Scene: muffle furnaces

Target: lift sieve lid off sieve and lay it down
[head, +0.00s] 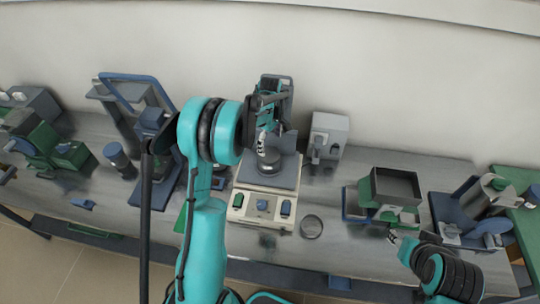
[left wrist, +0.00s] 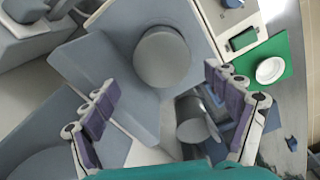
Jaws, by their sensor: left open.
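The sieve (head: 268,163) is a short grey cylinder on the plate of the cream shaker, partly hidden by my left gripper. In the left wrist view its top is a plain, smooth grey disc (left wrist: 162,57), which looks like the sieve lid; I see no seam. My left gripper (head: 263,142) points down above the sieve. In the left wrist view its open fingers (left wrist: 160,78) are on either side of the sieve in the picture, apart from it, with nothing between them. My right gripper (head: 394,238) is low at the right, near the bench's front; its jaws are too small to read.
A round grey disc (head: 311,227) lies on the bench right of the shaker's control panel (head: 262,207). A grey box device (head: 327,135) stands behind right, a dark open tray (head: 396,187) farther right. A green mat (left wrist: 285,52) bears a white dish (left wrist: 270,70).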

